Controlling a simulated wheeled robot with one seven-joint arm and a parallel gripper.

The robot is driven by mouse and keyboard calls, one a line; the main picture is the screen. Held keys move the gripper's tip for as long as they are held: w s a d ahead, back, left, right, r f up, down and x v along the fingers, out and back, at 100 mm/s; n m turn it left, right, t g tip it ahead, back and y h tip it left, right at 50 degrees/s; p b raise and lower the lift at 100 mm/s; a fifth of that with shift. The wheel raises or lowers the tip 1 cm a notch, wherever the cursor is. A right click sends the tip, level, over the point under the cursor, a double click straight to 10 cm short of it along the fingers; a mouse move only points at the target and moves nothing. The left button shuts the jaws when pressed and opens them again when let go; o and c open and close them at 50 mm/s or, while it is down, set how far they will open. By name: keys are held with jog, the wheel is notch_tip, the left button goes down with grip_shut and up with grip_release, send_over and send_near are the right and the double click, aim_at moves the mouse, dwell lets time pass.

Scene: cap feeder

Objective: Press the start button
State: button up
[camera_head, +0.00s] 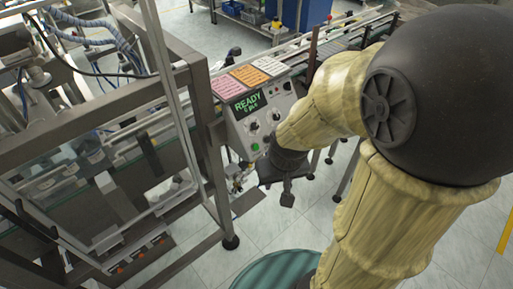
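A grey control panel (240,126) is fixed to the machine frame, near the middle of the view. A green button (255,147) sits low on its face; I take it as the start button, but its label is too small to read. A dark display (247,104) above it shows "READY" in green. My gripper (287,196) is dark and hangs just below and to the right of the green button, apart from it as far as I can tell. Its fingers look small and dark, and whether they are open is unclear. I see nothing held.
The metal machine frame (205,120) with clear guards fills the left. A conveyor (350,40) runs back to the upper right. Pink, orange and white labels (249,75) lie on the panel top. Blue bins (300,13) stand behind. Tiled floor (275,225) is open below the gripper.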

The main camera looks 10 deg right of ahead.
grip_shut()
dwell(1.4)
